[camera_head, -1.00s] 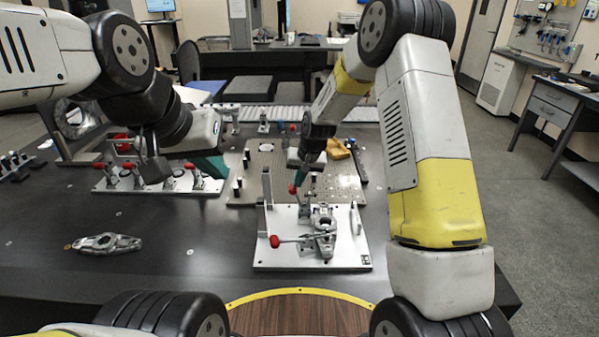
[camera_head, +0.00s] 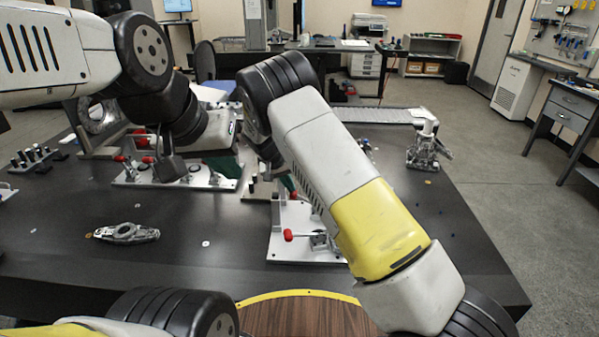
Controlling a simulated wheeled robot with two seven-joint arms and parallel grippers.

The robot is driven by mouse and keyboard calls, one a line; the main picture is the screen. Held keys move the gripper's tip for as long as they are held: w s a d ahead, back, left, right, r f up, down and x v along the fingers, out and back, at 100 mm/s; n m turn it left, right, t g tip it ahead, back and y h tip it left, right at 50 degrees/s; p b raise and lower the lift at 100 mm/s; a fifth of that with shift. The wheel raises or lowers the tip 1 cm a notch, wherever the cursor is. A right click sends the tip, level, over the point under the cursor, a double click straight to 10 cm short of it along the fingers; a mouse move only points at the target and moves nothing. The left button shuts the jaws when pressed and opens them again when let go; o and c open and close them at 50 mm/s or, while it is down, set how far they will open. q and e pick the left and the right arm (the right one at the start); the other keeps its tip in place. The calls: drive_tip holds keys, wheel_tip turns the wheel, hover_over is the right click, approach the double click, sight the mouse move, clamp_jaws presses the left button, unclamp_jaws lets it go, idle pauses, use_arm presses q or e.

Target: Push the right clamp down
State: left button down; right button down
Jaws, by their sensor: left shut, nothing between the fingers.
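A white fixture plate (camera_head: 283,249) lies on the dark table, partly behind my right arm. On it a clamp lever with a red knob (camera_head: 288,235) lies about flat, pointing left. Another red knob (camera_head: 294,195) stands higher behind it; its clamp is mostly hidden by my arm.
A metal casting (camera_head: 127,233) lies on the table at left, with clear table around it. The rear-left plate carries several red-handled clamps. A metal device (camera_head: 425,148) stands by the conveyor's end (camera_head: 375,115) at right. The table's right edge is near my arm.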

drive_tip(key=shift+a+f, duration=0.7)
drive_tip(key=shift+f, duration=0.25)
drive_tip(key=shift+a+f, duration=0.65)
drive_tip(key=shift+f, duration=0.35)
